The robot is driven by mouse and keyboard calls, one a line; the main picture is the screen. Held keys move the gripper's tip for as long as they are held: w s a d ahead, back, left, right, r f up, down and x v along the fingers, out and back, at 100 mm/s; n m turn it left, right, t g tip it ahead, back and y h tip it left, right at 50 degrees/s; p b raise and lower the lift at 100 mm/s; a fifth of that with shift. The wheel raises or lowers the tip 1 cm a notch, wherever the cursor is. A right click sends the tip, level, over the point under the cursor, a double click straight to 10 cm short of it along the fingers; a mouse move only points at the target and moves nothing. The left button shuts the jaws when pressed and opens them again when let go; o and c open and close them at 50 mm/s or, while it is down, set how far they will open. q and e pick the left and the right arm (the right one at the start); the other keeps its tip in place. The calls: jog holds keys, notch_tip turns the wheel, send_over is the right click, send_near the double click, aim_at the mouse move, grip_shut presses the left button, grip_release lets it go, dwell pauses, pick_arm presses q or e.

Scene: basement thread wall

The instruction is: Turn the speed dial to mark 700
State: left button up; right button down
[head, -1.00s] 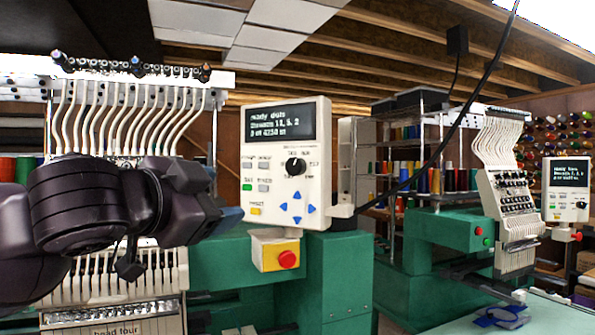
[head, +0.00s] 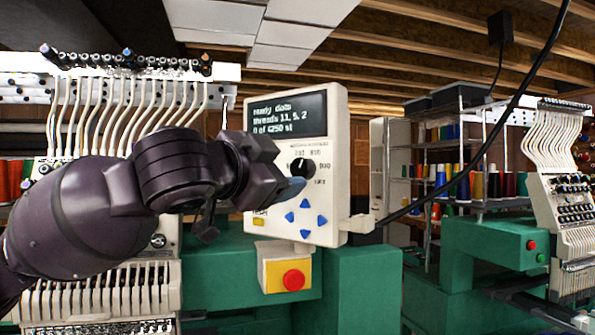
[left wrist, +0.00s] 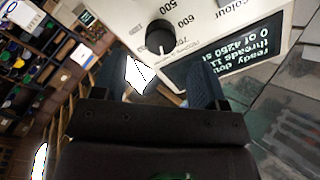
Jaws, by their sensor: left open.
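The speed dial (head: 302,166) is a black round knob on the white control panel (head: 335,205), with number marks around it. In the left wrist view the dial (left wrist: 159,37) shows a white pointer line, with 500, 600 and a partly readable 700 beside it. I cannot tell for sure which mark the line meets. My left gripper (head: 290,186) is in front of the panel, just below and left of the dial in the head view. In the left wrist view its fingers (left wrist: 161,68) are apart, with the dial just beyond their tips and nothing between them. My right gripper is not in view.
The panel's screen (head: 287,117) reads ready. Blue arrow buttons (head: 304,220) sit below the dial. A red stop button (head: 294,280) on a yellow box is under the panel. A black cable (head: 465,165) hangs at the right. Thread tubes (head: 130,118) stand behind my arm.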

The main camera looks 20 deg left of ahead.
aim_at(299, 169)
pick_arm(q)
jog(key=x, duration=0.5)
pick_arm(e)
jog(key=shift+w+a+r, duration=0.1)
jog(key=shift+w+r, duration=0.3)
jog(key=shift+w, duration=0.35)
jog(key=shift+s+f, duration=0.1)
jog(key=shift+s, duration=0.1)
pick_arm(q)
jog(key=c, duration=0.9)
jog(key=shift+s+r+n+p, duration=0.1)
jog(key=shift+r+n+p, duration=0.1)
jog(key=shift+n+p, duration=1)
jog(key=n+p, duration=0.3)
jog(key=n, duration=0.1)
jog(key=shift+n, duration=0.3)
jog(key=shift+f+n+p, duration=0.2)
jog(key=shift+n+p, duration=1)
jog(key=shift+n, duration=0.6)
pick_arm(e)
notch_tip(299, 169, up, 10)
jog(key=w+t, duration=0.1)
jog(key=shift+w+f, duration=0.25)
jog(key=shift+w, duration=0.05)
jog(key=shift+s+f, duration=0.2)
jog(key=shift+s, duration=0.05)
